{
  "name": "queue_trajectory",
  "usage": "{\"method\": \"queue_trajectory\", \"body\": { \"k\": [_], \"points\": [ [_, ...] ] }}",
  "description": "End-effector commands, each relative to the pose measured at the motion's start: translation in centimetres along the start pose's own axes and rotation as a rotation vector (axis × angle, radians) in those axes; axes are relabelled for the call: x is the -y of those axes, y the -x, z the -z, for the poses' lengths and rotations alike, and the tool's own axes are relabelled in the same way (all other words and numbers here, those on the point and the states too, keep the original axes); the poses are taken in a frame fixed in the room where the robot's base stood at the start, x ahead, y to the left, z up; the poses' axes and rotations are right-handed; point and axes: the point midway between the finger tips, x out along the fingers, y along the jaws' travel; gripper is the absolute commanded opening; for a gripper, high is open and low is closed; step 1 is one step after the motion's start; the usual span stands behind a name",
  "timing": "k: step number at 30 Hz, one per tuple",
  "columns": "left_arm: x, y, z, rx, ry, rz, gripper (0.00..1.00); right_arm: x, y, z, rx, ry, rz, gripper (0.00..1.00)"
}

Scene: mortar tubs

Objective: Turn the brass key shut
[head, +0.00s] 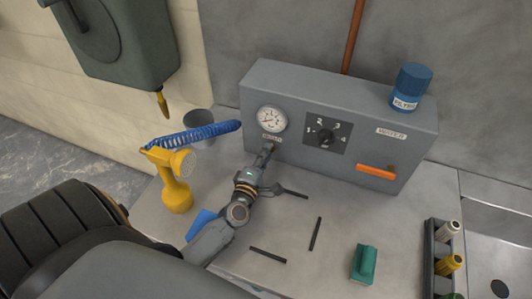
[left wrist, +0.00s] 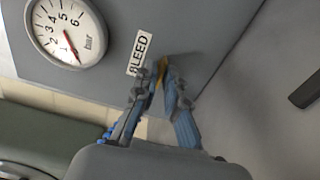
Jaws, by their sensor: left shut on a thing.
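The brass key (left wrist: 161,70) shows as a small yellow-brown piece between the fingertips of my left gripper (left wrist: 158,83) in the left wrist view. It sits on the grey box's front face, beside the BLEED label (left wrist: 139,53). In the head view my left gripper (head: 267,153) reaches up to the box just below the gauge (head: 271,119) and is shut on the key there. The fingers hide most of the key, so I cannot tell its turn angle. My right gripper is not in view.
The grey box (head: 248,85) carries a numbered dial (head: 326,134), an orange handle (head: 376,172) and a blue container (head: 410,86) on top. Dark bars and a green block (head: 364,264) lie in front.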

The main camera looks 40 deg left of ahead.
Motion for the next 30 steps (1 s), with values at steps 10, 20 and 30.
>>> {"method": "queue_trajectory", "body": {
  "k": [10, 20, 30],
  "points": [
    [-0.1, 0.0, 0.0, -0.001, -0.099, 0.0, 0.0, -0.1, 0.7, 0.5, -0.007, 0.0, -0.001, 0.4],
    [-0.1, 0.0, 0.0, 0.0, -0.098, 0.0, 0.31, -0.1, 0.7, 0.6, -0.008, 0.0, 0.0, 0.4],
    [0.1, 2.2, 0.0, 0.001, -0.099, 0.004, 0.31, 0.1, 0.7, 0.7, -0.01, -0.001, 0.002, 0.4]
  ]
}}
